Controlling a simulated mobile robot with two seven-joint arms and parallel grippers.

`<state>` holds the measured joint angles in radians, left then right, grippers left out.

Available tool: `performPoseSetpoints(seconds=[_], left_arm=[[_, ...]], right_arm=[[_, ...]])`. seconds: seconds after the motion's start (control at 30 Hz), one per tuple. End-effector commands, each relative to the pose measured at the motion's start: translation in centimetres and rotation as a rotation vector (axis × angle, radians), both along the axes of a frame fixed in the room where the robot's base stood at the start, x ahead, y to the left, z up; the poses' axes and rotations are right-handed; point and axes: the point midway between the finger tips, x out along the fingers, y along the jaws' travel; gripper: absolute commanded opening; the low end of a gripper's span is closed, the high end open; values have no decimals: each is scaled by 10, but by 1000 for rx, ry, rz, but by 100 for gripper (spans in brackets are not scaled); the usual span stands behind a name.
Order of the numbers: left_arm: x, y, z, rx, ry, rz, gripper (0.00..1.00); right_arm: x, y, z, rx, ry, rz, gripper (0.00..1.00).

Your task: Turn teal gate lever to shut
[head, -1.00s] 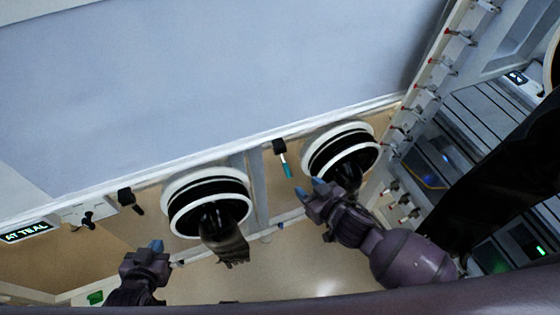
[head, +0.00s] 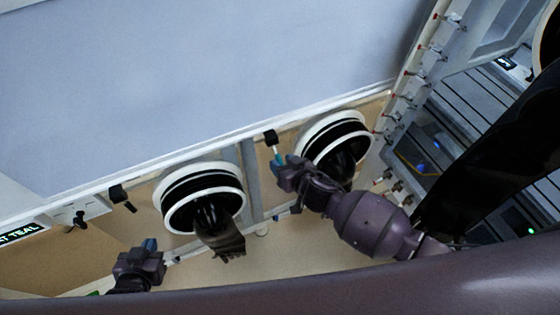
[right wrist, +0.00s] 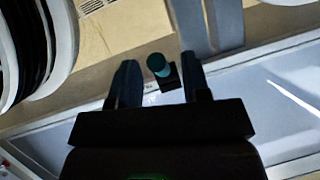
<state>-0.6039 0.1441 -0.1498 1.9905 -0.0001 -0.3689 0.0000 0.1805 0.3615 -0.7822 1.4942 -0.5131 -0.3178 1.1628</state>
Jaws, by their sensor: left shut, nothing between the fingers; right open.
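The teal gate lever (head: 276,152) hangs from a black mount (head: 270,137) under the long white edge, between two glove ports. In the right wrist view its round teal end (right wrist: 157,64) lies between my two spread fingers, with a gap on each side. My right gripper (head: 282,161) is open and at the lever's lower end in the head view. I cannot tell how deep the lever sits between the fingers, or whether they touch it. My left gripper (head: 150,245) is shut and empty at the lower left, well away from the lever.
A glove port with a hanging black glove (head: 203,195) stands left of the lever, and another port (head: 336,135) is close on its right. A second black lever (head: 121,196) is further left. Several red-tipped valves (head: 415,75) line the right post.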

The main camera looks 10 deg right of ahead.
Motion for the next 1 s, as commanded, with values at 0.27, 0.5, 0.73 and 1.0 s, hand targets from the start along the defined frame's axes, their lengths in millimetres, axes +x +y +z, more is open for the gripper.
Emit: performPoseSetpoints(seconds=[0.27, 0.5, 0.73, 1.0], left_arm=[[0, 0, -2, -1, 0, 1, 0], [1, -1, -1, -2, -3, 0, 0], [3, -1, -1, -2, -5, -1, 0], [3, -1, -1, -2, -5, -1, 0]], right_arm=[[13, 7, -6, 0, 0, 1, 43], [14, 8, -6, 0, 0, 1, 43], [14, 7, -6, 0, 0, 1, 11], [13, 7, -6, 0, 0, 1, 0]])
